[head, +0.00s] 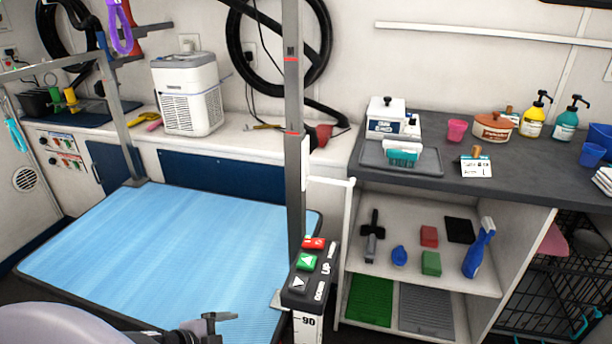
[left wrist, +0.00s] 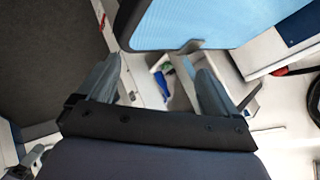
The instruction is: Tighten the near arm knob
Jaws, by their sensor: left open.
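The near arm post (head: 293,130) rises at the near right corner of the blue grooming table (head: 170,245). I cannot make out its knob clearly in either view. A white bracket with a thin rod (head: 330,181) shows beside the post. My left gripper (head: 222,320) is low in the head view, above the table's near edge, apart from the post. In the left wrist view its two grey fingers (left wrist: 158,82) are spread, with nothing held between them. My right gripper is not in view.
A control box (head: 310,272) with red and green buttons stands against the post's foot. The far post (head: 115,105) stands at the table's back left. A white shelf unit (head: 420,275) with several tools is to the right. The tabletop is clear.

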